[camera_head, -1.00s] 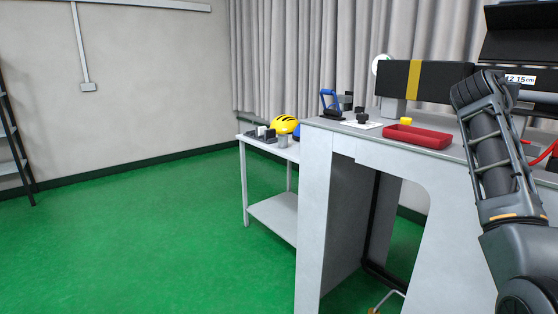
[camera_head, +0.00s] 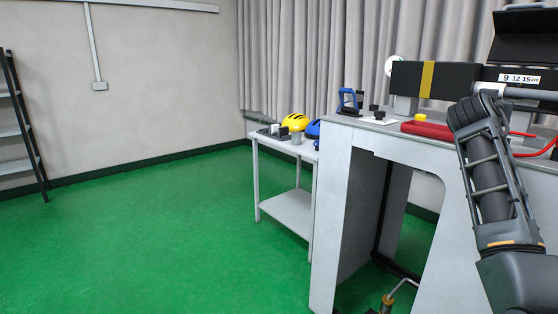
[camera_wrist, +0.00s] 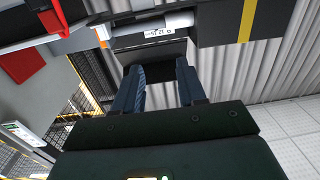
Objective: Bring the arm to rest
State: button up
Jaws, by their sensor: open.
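My arm stands at the right of the head view, in front of the grey bench (camera_head: 340,220). Its end is hidden there behind its own links. In the wrist view my gripper (camera_wrist: 161,66) shows two dark blue fingers apart, with nothing between them. Beyond the fingers are a dark boxy part (camera_wrist: 158,52) and a label with numbers (camera_wrist: 158,32); I cannot tell how far off they are. The wrist picture is tilted, and the fingers touch nothing that I can make out.
The bench bears a red tray (camera_head: 428,130), a yellow button (camera_head: 421,117), a blue-handled item (camera_head: 350,101) and a black beam (camera_head: 445,80). A side table (camera_head: 287,205) holds a yellow helmet (camera_head: 295,121). A shelf (camera_head: 22,130) stands far left.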

jog(key=s+a+f+n+t+y, duration=0.1)
jog(key=s+a+f, duration=0.15)
jog(key=f, duration=0.55)
jog(key=s+a+f+n+y, duration=0.2)
jog(key=a+f, duration=0.2)
jog(key=f, duration=0.4)
jog(key=s+a+f+n+t+y, duration=0.1)
jog(key=s+a+f, duration=0.15)
jog(key=f, duration=0.45)
jog(key=s+a+f+n+t+y, duration=0.1)
jog(key=s+a+f+n+y, duration=0.1)
jog(key=s+a+f, duration=0.5)
jog(key=s+a+f+n+y, duration=0.2)
jog(key=s+a+f+y, duration=0.15)
jog(key=s+f, duration=0.6)
jog(key=s+a+f+n+y, duration=0.1)
jog(key=s+a, duration=0.3)
jog(key=s, duration=0.7)
jog(key=s+a+f+y, duration=0.1)
jog(key=s+a, duration=0.2)
jog(key=s, duration=0.8)
jog(key=s+a+r+y, duration=0.1)
jog(key=s+r, duration=0.4)
jog(key=s, duration=0.4)
jog(key=s+a+r+y, duration=0.1)
jog(key=s+a+r, duration=0.1)
jog(key=s+r, duration=0.4)
jog(key=shift+s+a+n, duration=0.25)
jog(key=shift+s+n, duration=0.05)
jog(key=shift+s, duration=1.75)
